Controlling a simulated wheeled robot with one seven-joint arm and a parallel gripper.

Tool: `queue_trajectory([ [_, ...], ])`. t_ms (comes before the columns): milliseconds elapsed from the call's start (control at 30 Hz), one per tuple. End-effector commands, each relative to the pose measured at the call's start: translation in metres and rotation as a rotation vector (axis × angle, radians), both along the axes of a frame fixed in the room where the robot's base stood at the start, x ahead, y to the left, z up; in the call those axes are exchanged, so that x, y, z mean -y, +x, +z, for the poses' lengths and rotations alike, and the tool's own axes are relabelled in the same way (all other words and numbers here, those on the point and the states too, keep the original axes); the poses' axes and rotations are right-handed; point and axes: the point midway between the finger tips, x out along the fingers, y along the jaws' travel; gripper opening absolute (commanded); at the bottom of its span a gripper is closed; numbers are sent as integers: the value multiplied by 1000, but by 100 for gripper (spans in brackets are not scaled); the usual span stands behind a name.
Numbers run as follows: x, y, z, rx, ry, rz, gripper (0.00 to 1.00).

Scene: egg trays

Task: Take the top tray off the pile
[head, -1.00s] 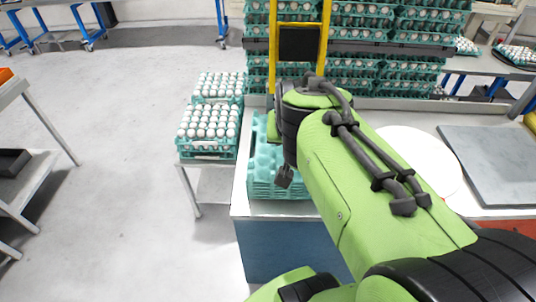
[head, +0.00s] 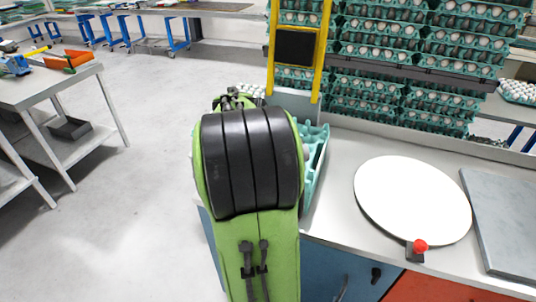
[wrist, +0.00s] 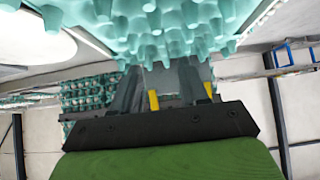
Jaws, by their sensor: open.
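The pile of empty teal egg trays (head: 316,165) stands on the light worktop in the head view. In the wrist view, the knobbly teal surface of a tray (wrist: 165,22) fills the top of the picture, close to the fingertips. My gripper (wrist: 160,72) is open, with two dark fingers apart and nothing seen held between them. I cannot tell whether the fingertips touch the tray. My gripper is hidden behind my arm in the head view.
A white round plate (head: 412,198) and a grey slab (head: 505,215) lie on the worktop to the right, with a red button (head: 420,246) near the front edge. A yellow frame (head: 323,50) and stacked egg-filled trays (head: 380,45) stand behind. A side table (head: 50,85) is far left.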

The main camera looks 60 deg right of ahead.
Motion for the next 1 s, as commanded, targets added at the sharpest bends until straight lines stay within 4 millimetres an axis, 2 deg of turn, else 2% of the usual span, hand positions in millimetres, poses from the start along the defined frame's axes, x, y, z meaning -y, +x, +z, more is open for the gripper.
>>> queue_trajectory([
  [33,10,0,-14,-3,4,-4,44],
  [200,39,5,-43,-3,4,-2,44],
  [433,61,9,-63,-1,3,-1,44],
  [600,84,14,-86,-1,3,1,44],
  [700,92,16,-91,-1,2,1,44],
  [900,92,16,-91,0,1,1,44],
  [1000,92,16,-91,0,1,1,30],
])
